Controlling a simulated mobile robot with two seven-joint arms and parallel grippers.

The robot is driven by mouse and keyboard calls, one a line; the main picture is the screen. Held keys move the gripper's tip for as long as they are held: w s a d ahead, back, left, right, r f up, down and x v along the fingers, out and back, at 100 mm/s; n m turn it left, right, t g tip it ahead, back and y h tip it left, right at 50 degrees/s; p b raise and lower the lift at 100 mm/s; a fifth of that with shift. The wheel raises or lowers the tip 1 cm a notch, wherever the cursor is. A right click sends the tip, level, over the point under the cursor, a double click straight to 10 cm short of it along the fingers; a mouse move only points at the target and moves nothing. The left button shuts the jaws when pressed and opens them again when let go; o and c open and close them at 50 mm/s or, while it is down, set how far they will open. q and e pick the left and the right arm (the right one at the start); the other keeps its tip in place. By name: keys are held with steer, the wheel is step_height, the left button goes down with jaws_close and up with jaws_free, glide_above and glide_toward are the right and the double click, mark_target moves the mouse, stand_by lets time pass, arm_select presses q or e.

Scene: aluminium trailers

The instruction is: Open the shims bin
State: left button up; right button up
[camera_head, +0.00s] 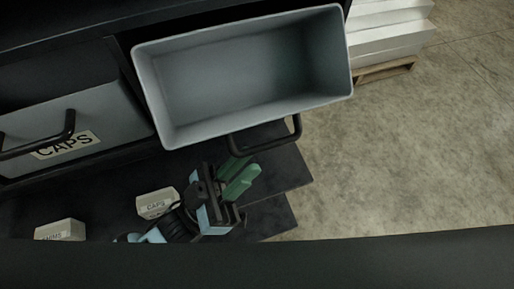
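A grey bin (240,75) stands pulled out from the dark cabinet, and its empty inside shows from above. Its front label is hidden from this view, so I cannot read whether it is the shims bin. Its black handle (268,148) sticks out from the front. My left gripper (243,175) has green fingers, with a gap showing between them. It is just below the handle's left end, with nothing visible between the fingers; I cannot tell whether a fingertip touches the handle. My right gripper is not in view.
A closed bin labelled CAPS (75,130) sits to the left. Below are a small box labelled CAPS (156,203) and another small box (60,230) whose label seems to read SHIMS. White stacked material (388,30) rests on a pallet at top right. Concrete floor on the right is clear.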

arm_select(q)
steer(key=shift+v, duration=1.25)
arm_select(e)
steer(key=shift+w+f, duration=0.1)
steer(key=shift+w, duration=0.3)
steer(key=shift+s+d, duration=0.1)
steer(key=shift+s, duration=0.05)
